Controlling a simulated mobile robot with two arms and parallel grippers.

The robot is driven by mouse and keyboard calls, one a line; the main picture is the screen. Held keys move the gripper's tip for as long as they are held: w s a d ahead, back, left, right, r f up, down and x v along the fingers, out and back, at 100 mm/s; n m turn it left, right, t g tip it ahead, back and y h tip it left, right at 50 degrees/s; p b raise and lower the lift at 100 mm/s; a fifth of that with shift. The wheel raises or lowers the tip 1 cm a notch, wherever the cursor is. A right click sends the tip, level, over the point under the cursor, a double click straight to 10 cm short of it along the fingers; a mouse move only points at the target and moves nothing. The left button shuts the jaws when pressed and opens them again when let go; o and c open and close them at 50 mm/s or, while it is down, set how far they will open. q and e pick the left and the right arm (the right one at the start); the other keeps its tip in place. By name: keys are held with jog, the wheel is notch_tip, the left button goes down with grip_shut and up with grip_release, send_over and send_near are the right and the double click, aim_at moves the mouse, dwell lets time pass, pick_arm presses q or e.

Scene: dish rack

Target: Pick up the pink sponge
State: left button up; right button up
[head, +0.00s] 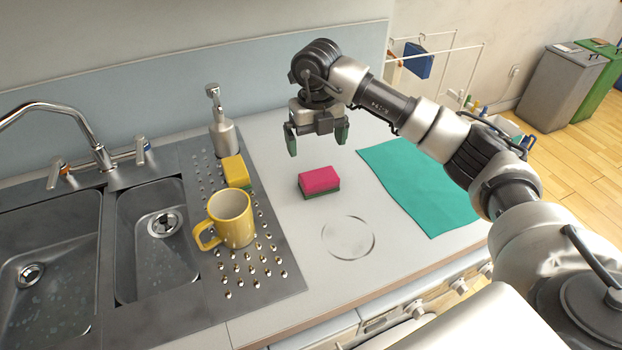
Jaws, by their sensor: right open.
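The pink sponge (319,180) lies flat on the white counter, pink side up with a dark green layer below. It is between the drainboard and the green cloth. My right gripper (318,145) is open and empty, with its fingers pointing down. In the head view it appears just above and behind the sponge, apart from it. My left gripper is not in view.
A yellow mug (232,218), a yellow sponge (236,171) and a soap dispenser (222,130) stand on the drainboard by the sink (150,240). A clear glass disc (348,237) lies in front of the sponge. A green cloth (420,185) lies to the right.

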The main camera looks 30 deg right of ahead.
aim_at(317, 173)
jog(key=f, duration=0.2)
jog(key=s+f, duration=0.1)
jog(key=f, duration=0.1)
jog(key=shift+f+p, duration=0.15)
jog(key=shift+p, duration=0.2)
jog(key=shift+w+f, duration=0.15)
jog(key=shift+f, duration=0.15)
notch_tip(317, 173, down, 4)
jog(key=shift+f+p, duration=0.15)
jog(key=shift+p, duration=0.75)
jog(key=shift+d+f, duration=0.1)
jog(key=shift+f, duration=0.2)
jog(key=c, duration=0.3)
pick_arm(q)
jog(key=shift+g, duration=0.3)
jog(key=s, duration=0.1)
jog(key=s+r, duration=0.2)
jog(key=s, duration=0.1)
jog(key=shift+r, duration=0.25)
pick_arm(e)
jog(key=c, duration=0.3)
